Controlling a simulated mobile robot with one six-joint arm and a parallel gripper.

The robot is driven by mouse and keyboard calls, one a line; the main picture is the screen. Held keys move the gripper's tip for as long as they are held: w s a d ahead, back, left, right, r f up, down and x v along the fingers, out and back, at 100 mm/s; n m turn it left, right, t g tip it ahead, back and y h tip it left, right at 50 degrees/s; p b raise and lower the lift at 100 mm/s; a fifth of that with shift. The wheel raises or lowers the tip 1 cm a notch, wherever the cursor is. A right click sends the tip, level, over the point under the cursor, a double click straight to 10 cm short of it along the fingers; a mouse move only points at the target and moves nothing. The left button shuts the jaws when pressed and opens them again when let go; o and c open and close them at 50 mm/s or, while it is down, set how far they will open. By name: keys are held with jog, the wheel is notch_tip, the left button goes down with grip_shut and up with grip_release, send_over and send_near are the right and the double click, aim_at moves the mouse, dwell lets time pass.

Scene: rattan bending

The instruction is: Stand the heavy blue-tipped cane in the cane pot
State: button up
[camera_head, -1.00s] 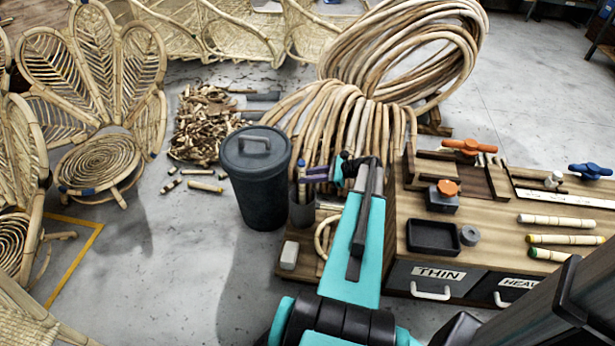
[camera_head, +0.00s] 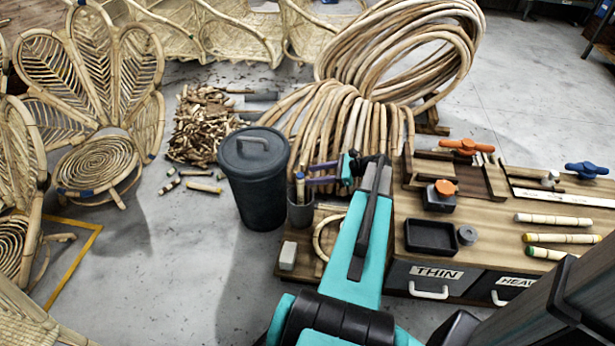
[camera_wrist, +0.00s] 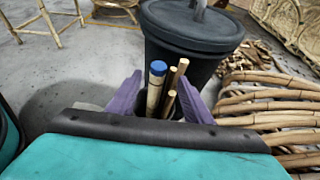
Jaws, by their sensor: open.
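The blue-tipped cane (camera_wrist: 156,88) stands upright in the wrist view, with its blue end up, beside several plain-topped canes (camera_wrist: 174,88). The wrist view shows my gripper (camera_wrist: 160,92) open, one finger on each side of the canes. Contact with the blue-tipped cane cannot be told.
A lidded black bin (camera_head: 255,180) stands close left of the pot. Rattan coils (camera_head: 350,125) lie behind. The bench (camera_head: 480,225) at right holds a black tray (camera_head: 431,250), several loose canes (camera_head: 560,238) and clamps.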

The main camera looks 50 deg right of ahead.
jog(key=p+v, duration=0.1)
jog(key=v, duration=0.9)
jog(key=shift+s+a, duration=0.15)
dwell(0.9)
jog(key=shift+p, duration=0.3)
